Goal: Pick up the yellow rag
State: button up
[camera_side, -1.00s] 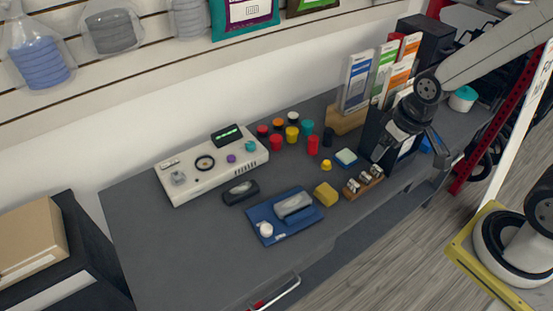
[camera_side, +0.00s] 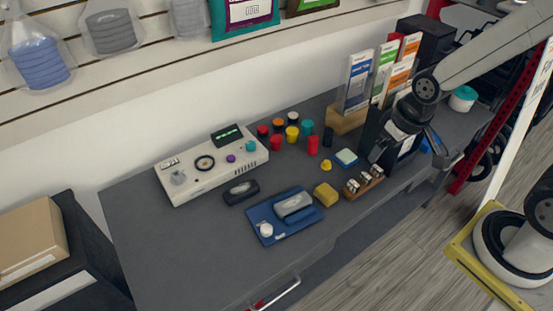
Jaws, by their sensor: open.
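A small yellow block-like piece (camera_side: 326,193), the likeliest match for the yellow rag, lies on the dark grey counter right of the blue mat. I cannot tell if it is cloth or sponge. My gripper (camera_side: 410,158) is open, up and to the right of the yellow piece, in front of a dark brochure stand. Nothing shows between its fingers, and it is apart from the yellow piece.
A wooden block with small metal parts (camera_side: 363,184) sits just right of the yellow piece. The blue mat (camera_side: 272,237) holds a grey-blue object. Several coloured cups (camera_side: 313,145) and a white control box (camera_side: 212,165) stand behind. The counter's front left is clear.

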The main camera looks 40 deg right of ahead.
jog(key=w, duration=0.1)
jog(key=g, duration=0.3)
send_over(329, 193)
jog(key=shift+n, duration=0.3)
jog(key=f, duration=1.9)
jog(key=shift+s+f, duration=0.1)
jog(key=shift+s, duration=0.1)
jog(key=shift+w+f, duration=0.15)
jog(key=shift+f, duration=0.55)
jog(key=shift+f, duration=1.25)
jog(key=shift+w+f, duration=0.1)
jog(key=shift+f, duration=2.5)
